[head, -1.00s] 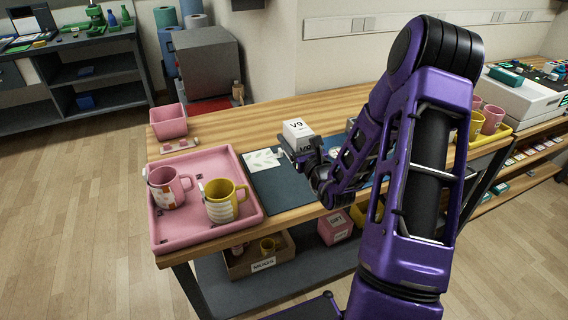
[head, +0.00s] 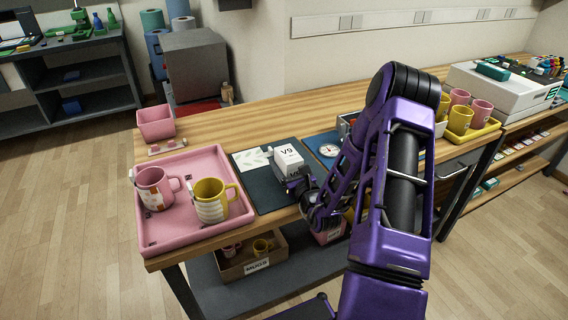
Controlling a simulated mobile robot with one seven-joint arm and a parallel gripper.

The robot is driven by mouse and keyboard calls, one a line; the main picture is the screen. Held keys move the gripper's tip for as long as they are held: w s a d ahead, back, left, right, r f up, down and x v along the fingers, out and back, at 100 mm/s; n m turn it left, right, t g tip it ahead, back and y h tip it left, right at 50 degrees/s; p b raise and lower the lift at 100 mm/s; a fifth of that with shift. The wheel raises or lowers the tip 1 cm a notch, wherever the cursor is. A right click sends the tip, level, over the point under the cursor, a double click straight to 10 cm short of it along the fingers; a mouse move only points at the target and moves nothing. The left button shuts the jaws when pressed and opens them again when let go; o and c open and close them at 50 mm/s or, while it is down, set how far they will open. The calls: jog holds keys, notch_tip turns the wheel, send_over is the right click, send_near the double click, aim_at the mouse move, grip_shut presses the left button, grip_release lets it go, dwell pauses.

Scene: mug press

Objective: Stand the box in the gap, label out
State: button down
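The box (head: 288,155) is white on top with "V9" printed there, and more dark print shows on its near side. It is over the dark mat (head: 278,198) on the wooden table, in the middle of the head view. My gripper (head: 293,183) is at the near side of the box and appears shut on it; the fingers are small and partly hidden. I cannot tell whether the box touches the mat. I cannot make out the gap in this view; my arm covers part of the table to the right.
A pink tray (head: 160,237) with a pink mug (head: 153,190) and a yellow mug (head: 210,203) stands left of the mat. A white patterned card (head: 252,159) lies beside the box. A round dial (head: 330,150) sits to the right. A pink bin (head: 156,123) stands behind the tray.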

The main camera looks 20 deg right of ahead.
jog(key=shift+f, duration=0.1)
jog(key=shift+c, duration=0.4)
grip_release()
